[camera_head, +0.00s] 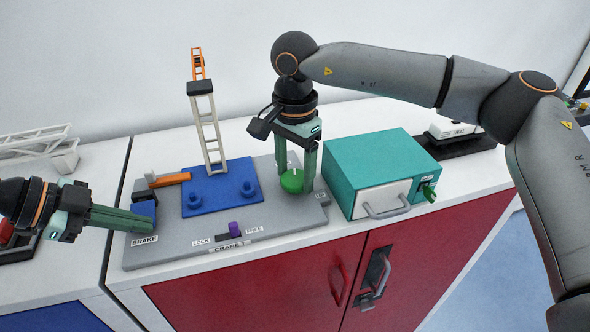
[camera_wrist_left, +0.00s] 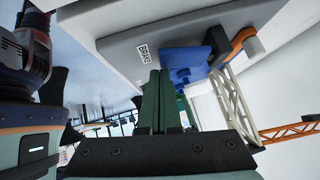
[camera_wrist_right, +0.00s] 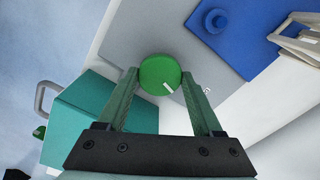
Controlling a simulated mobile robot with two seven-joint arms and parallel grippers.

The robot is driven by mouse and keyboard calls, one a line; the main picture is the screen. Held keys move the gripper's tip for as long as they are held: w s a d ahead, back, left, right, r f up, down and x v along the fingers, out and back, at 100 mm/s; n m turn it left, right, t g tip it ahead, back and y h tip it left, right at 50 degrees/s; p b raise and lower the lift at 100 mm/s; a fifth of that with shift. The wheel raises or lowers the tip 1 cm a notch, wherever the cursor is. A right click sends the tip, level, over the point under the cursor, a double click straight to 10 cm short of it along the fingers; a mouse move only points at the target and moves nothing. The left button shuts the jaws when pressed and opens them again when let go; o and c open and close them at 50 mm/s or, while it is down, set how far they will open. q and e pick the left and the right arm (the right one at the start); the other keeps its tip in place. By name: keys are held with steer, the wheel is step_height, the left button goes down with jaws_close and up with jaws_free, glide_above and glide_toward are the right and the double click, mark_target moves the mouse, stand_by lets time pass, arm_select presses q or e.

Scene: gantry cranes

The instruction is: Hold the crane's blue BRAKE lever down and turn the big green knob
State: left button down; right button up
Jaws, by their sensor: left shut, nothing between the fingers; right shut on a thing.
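The big green knob (camera_head: 292,181) stands at the right part of the grey crane panel (camera_head: 180,255), and the right wrist view shows it with a white mark (camera_wrist_right: 160,75). My right gripper (camera_head: 307,184) points down, shut on the knob with one finger on each side (camera_wrist_right: 160,80). The blue BRAKE lever (camera_head: 146,208) is at the panel's left end, behind the BRAKE label. My left gripper (camera_head: 154,223) is shut and empty, its fingertips at the lever's near side. The fingers partly cover the lever, and I cannot tell whether they touch or press it.
A purple slider (camera_head: 234,228) sits between LOCK and FREE. A blue plate (camera_head: 222,205) carries the crane tower (camera_head: 207,130) and blue knobs. An orange bar (camera_head: 170,180) lies behind the lever. A teal box (camera_head: 375,155) with a handle stands close to the right gripper.

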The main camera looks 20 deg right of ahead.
mark_target(295, 178)
steer(key=m, duration=0.5)
steer(key=shift+m, duration=0.3)
steer(key=m, duration=1)
steer(key=shift+m, duration=2.6)
steer(key=o, duration=1.4)
steer(key=shift+c, duration=0.2)
step_height(295, 178, up, 12)
